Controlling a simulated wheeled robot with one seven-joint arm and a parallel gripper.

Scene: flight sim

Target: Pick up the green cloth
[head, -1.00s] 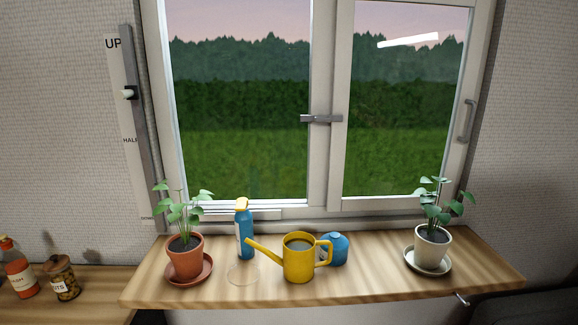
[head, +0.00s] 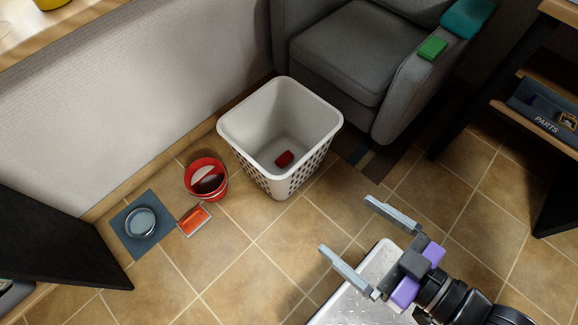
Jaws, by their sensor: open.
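A small folded green cloth (head: 432,48) lies on the right armrest of the grey armchair (head: 340,50), near the top right of the head view. A larger teal folded cloth (head: 467,17) lies just behind it on the same armrest. My gripper (head: 356,230) is at the lower right of the view, its two grey fingers spread wide with nothing between them. It is well apart from the green cloth, lower in the picture and to its left.
A white laundry basket (head: 236,140) with a red item (head: 285,158) inside stands before the armchair. A red bucket (head: 205,178), an orange dustpan-like item (head: 194,220) and a bowl (head: 140,222) on a blue mat (head: 122,218) are left. Dark shelving (head: 505,75) stands right.

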